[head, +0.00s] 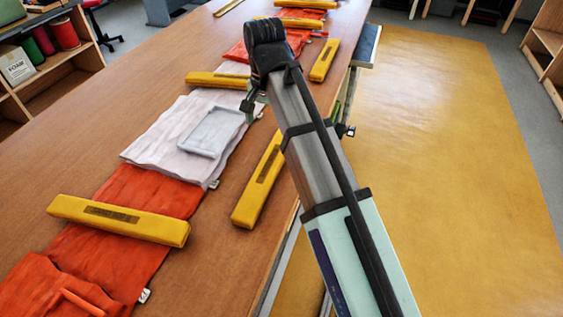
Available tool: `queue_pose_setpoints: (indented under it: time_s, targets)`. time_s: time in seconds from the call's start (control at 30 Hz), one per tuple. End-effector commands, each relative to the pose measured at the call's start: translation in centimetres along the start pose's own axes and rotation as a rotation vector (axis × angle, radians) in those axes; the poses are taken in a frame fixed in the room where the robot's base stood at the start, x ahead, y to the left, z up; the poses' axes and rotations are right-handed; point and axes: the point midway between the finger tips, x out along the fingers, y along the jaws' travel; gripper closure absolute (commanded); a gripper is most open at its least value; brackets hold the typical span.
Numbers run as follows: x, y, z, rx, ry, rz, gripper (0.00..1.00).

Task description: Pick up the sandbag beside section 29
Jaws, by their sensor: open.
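Several yellow sandbags with dark labels lie on the long table. One lies across the orange cloth in front (120,221), and one lies lengthwise near the right edge (257,185), partly behind my arm. Another lies across the far end of the white cloth (203,79), and one is farther back on the right (323,61). The section tags are too small to read, so I cannot tell which is section 29. My gripper (255,107) is open beside the white cloth (165,140), mostly hidden behind my arm. I see nothing held.
The wooden table (60,140) runs away from me, with bare wood left of the cloths. A grey tray (210,131) lies on the white cloth. Shelves with coloured rolls (64,34) stand at the left. The yellow floor (450,150) at right is clear.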

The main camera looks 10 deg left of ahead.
Motion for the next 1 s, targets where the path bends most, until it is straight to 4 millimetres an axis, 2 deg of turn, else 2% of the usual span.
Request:
queue_pose_setpoints:
  time_s: [0.4,0.6,0.7,1.0]
  targets:
    - [6.8,0.0,0.2,-0.002,-0.001,-0.001,0.1]
    - [9.6,0.0,0.1,-0.002,0.0,-0.001,0.1]
    - [10.5,-0.1,0.1,-0.002,0.0,-0.002,0.1]
    - [11.7,-0.1,0.0,-0.002,0.001,-0.002,0.1]
